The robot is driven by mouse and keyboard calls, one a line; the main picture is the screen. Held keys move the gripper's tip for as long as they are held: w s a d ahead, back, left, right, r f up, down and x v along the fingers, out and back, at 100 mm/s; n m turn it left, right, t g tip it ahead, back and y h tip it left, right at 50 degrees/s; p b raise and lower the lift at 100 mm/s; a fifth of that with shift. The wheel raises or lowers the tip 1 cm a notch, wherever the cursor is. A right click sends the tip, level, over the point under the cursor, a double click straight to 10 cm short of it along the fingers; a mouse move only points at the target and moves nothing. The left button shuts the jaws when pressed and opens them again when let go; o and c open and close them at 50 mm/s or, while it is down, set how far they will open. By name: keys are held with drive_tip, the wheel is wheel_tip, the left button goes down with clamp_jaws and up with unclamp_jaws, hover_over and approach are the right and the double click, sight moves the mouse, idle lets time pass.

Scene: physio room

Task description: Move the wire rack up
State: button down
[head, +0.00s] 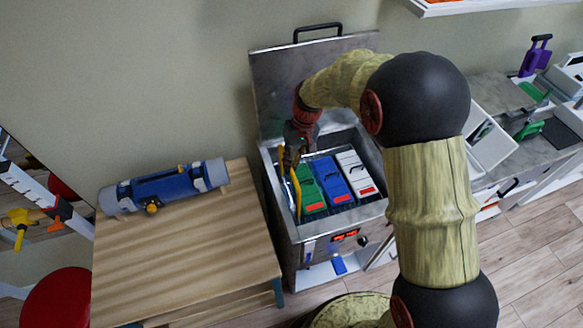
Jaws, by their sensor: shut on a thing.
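The wire rack (297,197) shows as a yellow bar along the left inside of an open metal tank (303,232); most of it is hidden by the tank wall and packs. My gripper (290,163) points down at the tank's back left and is shut on the upper part of the yellow bar. The exact grip is small and partly hidden. A green pack (311,190), a blue pack (331,180) and a white pack (354,172) stand side by side in the tank, right of the bar.
The tank's lid (275,85) stands open against the wall. A wooden table (180,265) at left carries a blue and grey roll-shaped device (165,186). A red stool (58,300) is at lower left. A counter (560,160) with several items is at right.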

wheel_tip(320, 180, up, 5)
drive_tip(key=shift+w+f+p, duration=0.1)
drive_tip(key=shift+f+p, duration=0.1)
drive_tip(key=shift+p, duration=0.7)
drive_tip(key=shift+r, duration=0.15)
drive_tip(key=shift+w, duration=0.1)
drive_tip(key=c, duration=2.2)
unclamp_jaws()
drive_tip(key=shift+r, duration=0.1)
drive_tip(key=shift+c, duration=0.2)
drive_tip(key=shift+o, duration=0.5)
drive_tip(key=shift+f, duration=0.2)
drive_tip(key=shift+r, duration=0.15)
wheel_tip(320, 180, up, 12)
drive_tip(key=d, duration=0.2)
drive_tip(key=shift+w+f, duration=0.2)
drive_tip(key=shift+f, duration=0.05)
